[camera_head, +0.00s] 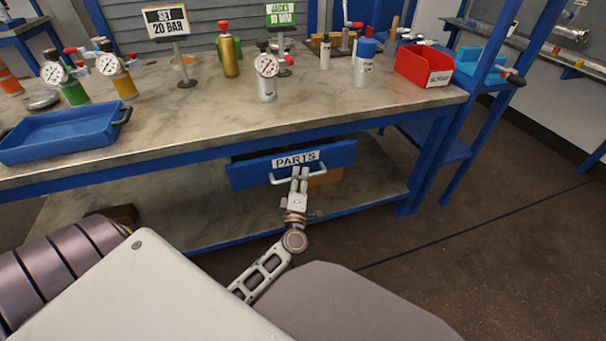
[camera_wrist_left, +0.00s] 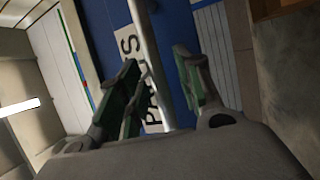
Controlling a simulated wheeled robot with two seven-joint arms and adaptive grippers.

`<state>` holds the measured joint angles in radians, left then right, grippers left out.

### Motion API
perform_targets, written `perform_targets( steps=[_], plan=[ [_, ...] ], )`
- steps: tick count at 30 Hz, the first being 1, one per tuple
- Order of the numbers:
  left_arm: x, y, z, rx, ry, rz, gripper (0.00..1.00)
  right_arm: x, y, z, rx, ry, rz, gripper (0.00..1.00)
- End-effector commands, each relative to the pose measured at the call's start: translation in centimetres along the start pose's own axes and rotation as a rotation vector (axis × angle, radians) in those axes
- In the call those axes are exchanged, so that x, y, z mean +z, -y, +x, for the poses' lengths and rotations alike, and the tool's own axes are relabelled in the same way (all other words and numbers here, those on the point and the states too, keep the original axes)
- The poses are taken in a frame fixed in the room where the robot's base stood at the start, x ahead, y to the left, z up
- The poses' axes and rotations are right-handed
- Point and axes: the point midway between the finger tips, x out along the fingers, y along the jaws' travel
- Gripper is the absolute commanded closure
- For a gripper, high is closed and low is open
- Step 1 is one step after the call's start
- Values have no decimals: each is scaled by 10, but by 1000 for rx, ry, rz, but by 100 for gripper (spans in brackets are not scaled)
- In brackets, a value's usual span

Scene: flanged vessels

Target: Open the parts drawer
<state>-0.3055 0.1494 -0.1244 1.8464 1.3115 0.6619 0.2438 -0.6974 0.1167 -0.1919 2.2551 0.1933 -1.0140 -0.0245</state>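The parts drawer (camera_head: 245,176) has a blue front with a white PARTS label (camera_head: 296,159) and a pale bar handle (camera_head: 283,181). It hangs under the workbench top; how far it stands out is hard to tell. My left gripper (camera_head: 300,173) is at the middle of the handle. In the left wrist view, the handle bar (camera_wrist_left: 147,45) runs between the spread fingers of my left gripper (camera_wrist_left: 157,62), with gaps beside it, so the gripper looks open around the bar. The blue front and PARTS lettering show behind. My right gripper is not in view.
The workbench (camera_head: 190,110) carries a blue tray (camera_head: 60,135), a red bin (camera_head: 423,66), gauges and several cylinders. A lower shelf (camera_head: 375,190) lies under the drawer. A blue bench leg (camera_head: 425,165) stands to the right. Floor at the right is clear.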

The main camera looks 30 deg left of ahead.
Motion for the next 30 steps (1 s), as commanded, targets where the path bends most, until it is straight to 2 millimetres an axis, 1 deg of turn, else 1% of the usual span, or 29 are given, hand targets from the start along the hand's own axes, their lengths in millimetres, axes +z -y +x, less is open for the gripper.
perform_targets(
  steps=[4, 10, 11, 18, 19, 30],
  plan=[
    [-1, 0, 0, 0, 0, 1, 65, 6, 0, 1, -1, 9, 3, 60],
    [-1, 0, 0, 0, 0, 0, 65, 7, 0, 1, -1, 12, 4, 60],
    [-1, 0, 0, 0, 0, 0, 67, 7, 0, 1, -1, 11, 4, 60],
    [-1, 0, 0, 0, 0, 0, 98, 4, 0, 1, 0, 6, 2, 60],
    [-1, 0, 0, 0, 0, 0, 100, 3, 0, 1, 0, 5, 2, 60],
    [-1, 0, 0, -1, 0, 0, 100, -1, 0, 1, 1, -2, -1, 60]
  ],
)
